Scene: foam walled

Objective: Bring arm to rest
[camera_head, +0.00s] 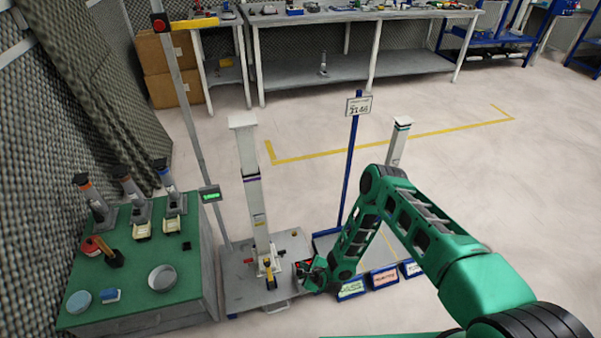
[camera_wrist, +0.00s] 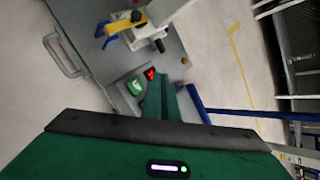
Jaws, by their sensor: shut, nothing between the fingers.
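My green arm reaches from the lower right of the head view down to the grey platform (camera_head: 240,295). My gripper (camera_head: 303,270) is at the platform's right edge, low and beside the red and green buttons there. In the wrist view my gripper (camera_wrist: 160,95) points toward the platform (camera_wrist: 110,55), with its fingers closed and nothing held. The red button (camera_wrist: 150,74) and green button (camera_wrist: 135,88) show close to the fingertips. I cannot tell whether the fingers touch them.
A yellow-handled clamp (camera_head: 269,270) and a white column (camera_head: 253,190) stand on the platform. A blue signpost (camera_head: 350,170) rises behind my arm. Labelled bins (camera_head: 384,277) sit right of the gripper. A green-topped table (camera_head: 130,290) is at left. Open floor lies behind.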

